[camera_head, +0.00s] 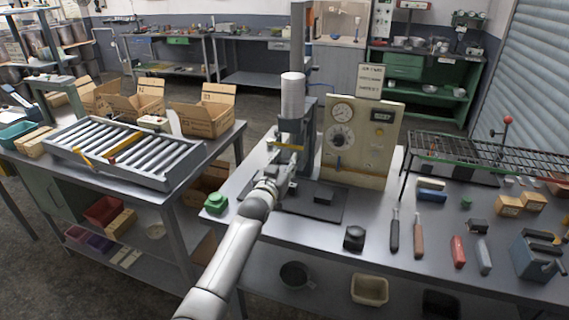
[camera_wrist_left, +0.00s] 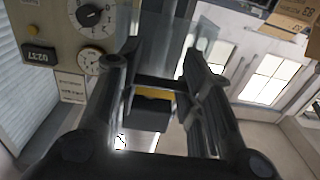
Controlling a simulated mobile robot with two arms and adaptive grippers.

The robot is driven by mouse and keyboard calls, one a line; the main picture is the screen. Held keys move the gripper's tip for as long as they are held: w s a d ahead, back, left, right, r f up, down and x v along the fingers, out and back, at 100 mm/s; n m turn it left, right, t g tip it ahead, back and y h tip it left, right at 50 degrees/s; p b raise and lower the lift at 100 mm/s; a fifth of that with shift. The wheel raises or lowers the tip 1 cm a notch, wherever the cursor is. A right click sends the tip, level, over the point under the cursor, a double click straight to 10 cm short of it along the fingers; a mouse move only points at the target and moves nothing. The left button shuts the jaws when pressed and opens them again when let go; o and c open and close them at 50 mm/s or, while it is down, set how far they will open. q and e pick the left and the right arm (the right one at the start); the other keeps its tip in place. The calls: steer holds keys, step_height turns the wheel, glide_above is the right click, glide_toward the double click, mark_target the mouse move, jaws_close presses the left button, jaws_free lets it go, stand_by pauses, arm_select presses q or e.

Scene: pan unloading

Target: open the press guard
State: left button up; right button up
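The press (camera_head: 310,135) stands on the middle bench, with a pale cylinder (camera_head: 292,97) on its upright part. A yellow bar (camera_head: 287,147) crosses its front low down; it seems to belong to the guard, whose clear panel is hard to make out. My left gripper (camera_head: 283,172) is at the front of the press, just below the yellow bar. In the left wrist view its fingers (camera_wrist_left: 153,75) are spread, with a dark block with a yellow strip (camera_wrist_left: 153,95) showing between them. I cannot tell whether they touch it. My right gripper is not in view.
A control panel (camera_head: 357,150) with dials stands right of the press. A green button (camera_head: 216,203) sits at the bench's left corner. A black block (camera_head: 354,238) and hand tools (camera_head: 418,235) lie at front right. A roller conveyor (camera_head: 130,150) is at left.

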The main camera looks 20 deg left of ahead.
arm_select(q)
steer(key=o, duration=1)
steer(key=shift+s, duration=0.1)
steer(key=s, duration=1.2)
steer(key=shift+a, duration=0.2)
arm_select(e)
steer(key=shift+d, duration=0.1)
